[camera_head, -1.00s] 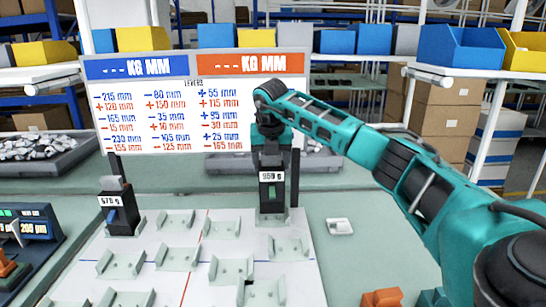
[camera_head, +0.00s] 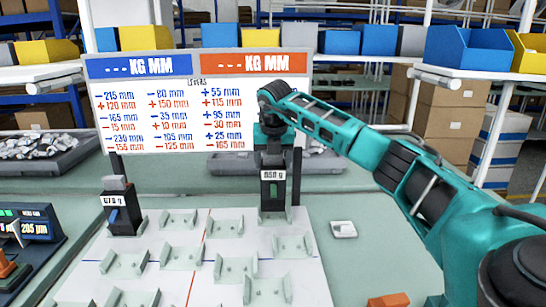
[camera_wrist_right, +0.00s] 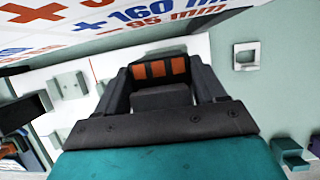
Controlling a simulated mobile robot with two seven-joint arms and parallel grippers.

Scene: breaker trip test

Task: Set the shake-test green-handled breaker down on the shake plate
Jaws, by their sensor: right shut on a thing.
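My right gripper (camera_head: 272,150) points down at the back right of the white plate (camera_head: 205,260) and is shut on a dark breaker (camera_head: 273,192) with a small weight label. The breaker stands upright over a grey cradle at the plate's back edge; I cannot tell whether it rests in it. Another dark breaker (camera_head: 123,212), with a blue handle and a label, stands at the plate's back left. My left gripper is not in view.
Several empty grey cradles (camera_head: 233,268) cover the plate, crossed by red and blue lines. A sign board (camera_head: 197,100) stands behind it. A display unit (camera_head: 32,228) is at the left. A small white item (camera_head: 343,229) and an orange block (camera_head: 388,300) lie to the right.

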